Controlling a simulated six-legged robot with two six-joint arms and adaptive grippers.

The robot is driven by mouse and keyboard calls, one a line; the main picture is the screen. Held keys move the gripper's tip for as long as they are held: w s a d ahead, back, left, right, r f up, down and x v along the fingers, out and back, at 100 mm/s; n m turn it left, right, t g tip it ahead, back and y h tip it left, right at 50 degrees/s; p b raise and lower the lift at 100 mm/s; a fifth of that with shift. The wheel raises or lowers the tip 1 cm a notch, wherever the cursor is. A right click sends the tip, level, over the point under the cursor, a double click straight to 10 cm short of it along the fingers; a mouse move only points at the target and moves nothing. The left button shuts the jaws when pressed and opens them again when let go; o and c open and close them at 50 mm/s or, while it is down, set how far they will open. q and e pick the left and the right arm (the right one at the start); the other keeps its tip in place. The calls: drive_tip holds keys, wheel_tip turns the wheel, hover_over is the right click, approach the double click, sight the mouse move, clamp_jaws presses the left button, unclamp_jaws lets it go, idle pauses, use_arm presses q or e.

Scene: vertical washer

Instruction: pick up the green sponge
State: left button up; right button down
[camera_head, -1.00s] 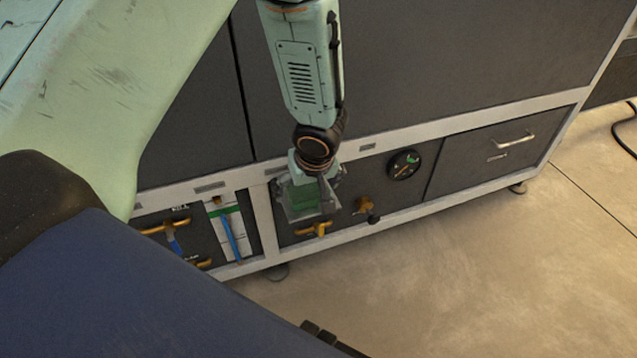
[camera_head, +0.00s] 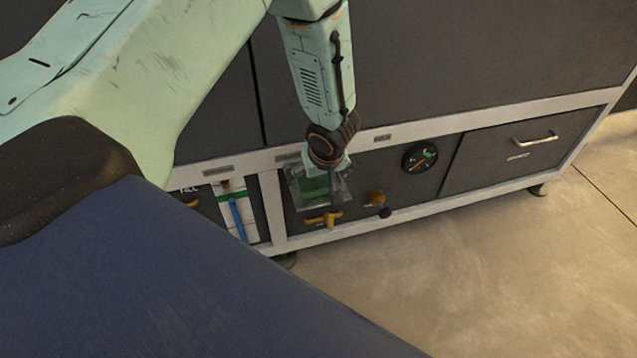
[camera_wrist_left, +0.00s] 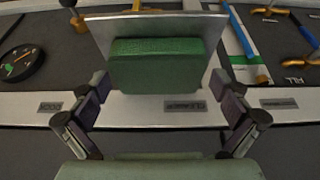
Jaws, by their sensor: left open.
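The green sponge (camera_head: 315,187) sits on a small metal tray (camera_head: 301,203) at the front of the dark washer, above an orange handle. In the left wrist view the sponge (camera_wrist_left: 157,66) lies on the bare metal of the tray (camera_wrist_left: 113,33), centred ahead of my gripper. My left gripper (camera_head: 318,174) is at the sponge in the head view, partly covering it. In the wrist view the fingers of my left gripper (camera_wrist_left: 158,103) stand wide apart, one on each side of the sponge's near edge, with gaps to it. My right gripper does not show.
A round gauge (camera_head: 419,157) and a drawer handle (camera_head: 535,139) are to the right. The floor (camera_head: 450,265) in front is clear.

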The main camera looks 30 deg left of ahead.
sight(319, 179)
use_arm(q)
drive_tip(key=shift+w, duration=0.1)
drive_tip(key=c, duration=0.5)
drive_tip(key=shift+o, duration=0.2)
wheel_tip(319, 179, up, 18)
drive_tip(key=p, duration=0.7)
